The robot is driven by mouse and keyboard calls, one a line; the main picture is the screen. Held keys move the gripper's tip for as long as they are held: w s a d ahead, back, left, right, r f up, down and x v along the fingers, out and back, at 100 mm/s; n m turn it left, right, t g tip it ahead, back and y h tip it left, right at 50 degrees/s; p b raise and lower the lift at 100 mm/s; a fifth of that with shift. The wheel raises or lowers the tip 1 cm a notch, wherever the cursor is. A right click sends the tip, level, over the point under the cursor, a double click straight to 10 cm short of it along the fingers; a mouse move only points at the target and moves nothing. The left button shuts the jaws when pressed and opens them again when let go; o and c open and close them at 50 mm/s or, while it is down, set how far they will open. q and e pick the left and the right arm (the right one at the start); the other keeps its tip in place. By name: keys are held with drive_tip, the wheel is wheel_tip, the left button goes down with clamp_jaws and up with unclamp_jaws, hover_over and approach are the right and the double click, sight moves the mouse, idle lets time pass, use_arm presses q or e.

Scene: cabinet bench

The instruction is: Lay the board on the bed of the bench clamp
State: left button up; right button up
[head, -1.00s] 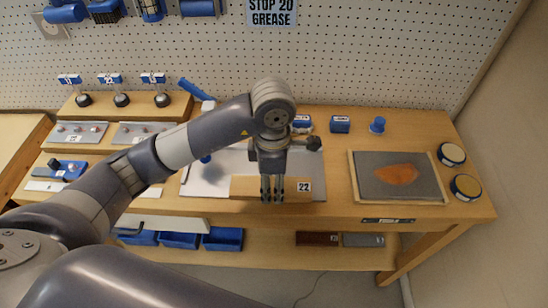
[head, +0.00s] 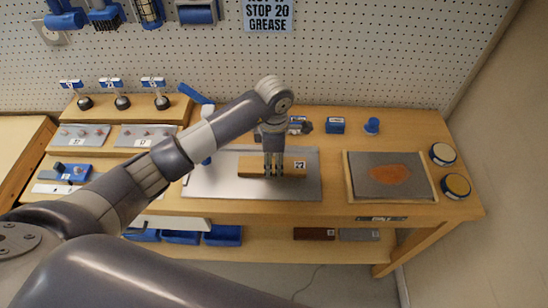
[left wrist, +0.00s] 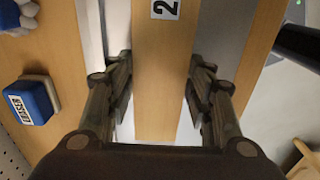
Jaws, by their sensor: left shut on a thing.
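The board (head: 248,167) is a pale wooden strip with a white number label. My left gripper (head: 273,174) points down and is shut on the board near its middle. In the left wrist view the board (left wrist: 163,85) runs between the two fingers (left wrist: 160,78). The bed of the bench clamp (head: 218,185) appears to be the flat grey metal plate. The board is over this plate, lengthwise along it; I cannot tell whether it touches. A blue lever (head: 195,94) stands at the plate's back left, its lower part partly hidden by my arm. My right gripper is not in view.
A framed grey tray with an orange patch (head: 388,174) lies right of the plate, with two round tins (head: 443,154) beyond. Small blue items, including an eraser (left wrist: 33,100), stand behind the plate. Numbered stands (head: 122,101) are at back left. Blue bins (head: 222,236) sit on the lower shelf.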

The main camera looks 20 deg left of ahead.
sight(274, 164)
use_arm(q)
drive_tip(key=shift+f, duration=0.1)
drive_tip(key=shift+f+b, duration=0.15)
drive_tip(key=shift+b, duration=0.15)
drive_tip(key=o, duration=1.1)
drive_tip(key=shift+r, duration=0.2)
drive_tip(key=shift+r, duration=0.2)
drive_tip(key=shift+r+b, duration=1.25)
drive_tip(key=shift+r, duration=4.6)
drive_tip(key=shift+s+f, duration=0.1)
